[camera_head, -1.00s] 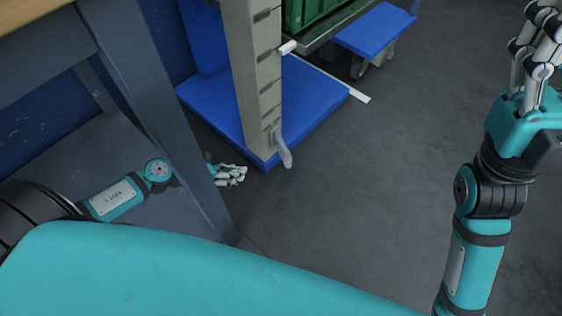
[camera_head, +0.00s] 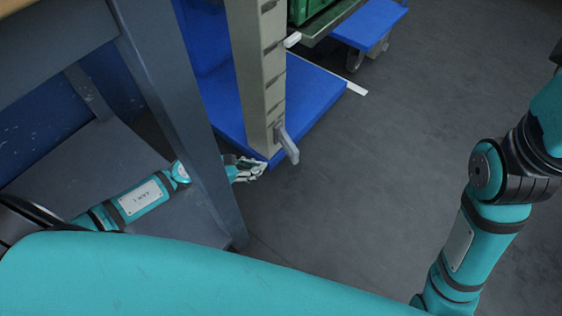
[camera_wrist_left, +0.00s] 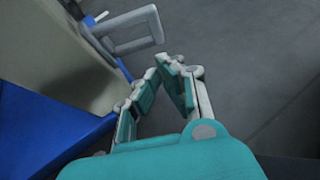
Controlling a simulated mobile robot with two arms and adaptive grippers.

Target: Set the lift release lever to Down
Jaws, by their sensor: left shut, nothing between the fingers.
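The lift release lever (camera_head: 288,145) is a light grey handle low on the beige post (camera_head: 262,85), slanting down and outward from it. In the left wrist view the lever (camera_wrist_left: 135,40) is a flat grey loop at the top, beyond my fingers. My left gripper (camera_head: 255,168) is low by the post's foot, to the left of and slightly below the lever. In the left wrist view my left gripper (camera_wrist_left: 165,68) is shut and empty, its tips apart from the lever. The table leg hides part of my left arm. My right gripper is out of view.
A grey table leg (camera_head: 180,120) stands close beside my left arm. The post stands at a blue base (camera_head: 315,105). A green crate (camera_head: 307,10) and a blue wheeled platform (camera_head: 370,22) are behind. The floor to the right is clear.

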